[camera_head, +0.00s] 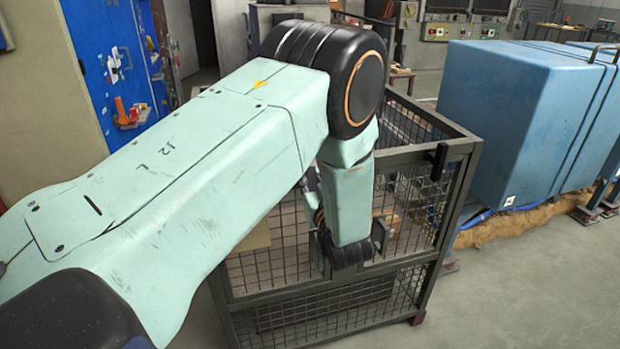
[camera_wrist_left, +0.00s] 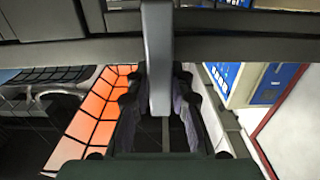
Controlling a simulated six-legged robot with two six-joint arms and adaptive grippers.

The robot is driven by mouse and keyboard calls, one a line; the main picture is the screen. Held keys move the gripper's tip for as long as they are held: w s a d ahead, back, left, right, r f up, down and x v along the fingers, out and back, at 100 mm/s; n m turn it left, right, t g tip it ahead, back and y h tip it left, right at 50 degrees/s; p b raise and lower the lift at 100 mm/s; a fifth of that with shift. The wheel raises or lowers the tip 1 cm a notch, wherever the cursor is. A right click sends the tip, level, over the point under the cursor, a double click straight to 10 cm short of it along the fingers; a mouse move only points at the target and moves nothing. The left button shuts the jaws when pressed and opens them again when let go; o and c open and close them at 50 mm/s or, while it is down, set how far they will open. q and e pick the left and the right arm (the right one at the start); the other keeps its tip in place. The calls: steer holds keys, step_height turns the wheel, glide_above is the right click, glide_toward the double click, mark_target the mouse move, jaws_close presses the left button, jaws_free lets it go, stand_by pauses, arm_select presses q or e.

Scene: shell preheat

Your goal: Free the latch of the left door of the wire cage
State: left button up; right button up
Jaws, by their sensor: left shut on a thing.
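The wire cage (camera_head: 455,190) has a dark grey frame and mesh panels and stands in front of me in the head view. My left arm reaches over it from the left and hides much of its front. My left gripper (camera_wrist_left: 158,95) shows in the left wrist view with its dark fingers on both sides of a grey upright bar, which looks like the latch (camera_wrist_left: 158,50). It is shut on this bar. In the head view the gripper is mostly hidden behind my arm. The bar crosses a dark horizontal frame rail (camera_wrist_left: 240,48). My right gripper is not in view.
A large blue block (camera_head: 520,120) stands to the right behind the cage. A blue board (camera_head: 110,60) with small items is at the back left. An orange surface (camera_wrist_left: 95,105) shows behind mesh in the left wrist view. The floor (camera_head: 530,290) at right is clear.

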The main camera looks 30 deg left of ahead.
arm_select(q)
jaws_close()
steer(key=m, duration=0.2)
steer(key=m+p, duration=0.1)
steer(key=shift+w+d+m+p, duration=0.2)
steer(key=shift+m+p, duration=0.1)
steer(key=shift+m, duration=0.1)
steer(key=m, duration=0.3)
steer(key=m+p, duration=0.1)
steer(key=shift+w+d+f+m, duration=0.15)
steer(key=shift+w+f+m, duration=0.05)
steer(key=shift+f+m, duration=0.1)
steer(key=m, duration=0.6)
steer(key=f+m+p, duration=0.1)
steer(key=m, duration=0.2)
steer(key=shift+w+d+f, duration=0.1)
steer(key=shift+w+d, duration=0.05)
steer(key=shift+w, duration=0.05)
steer(key=shift+m, duration=0.4)
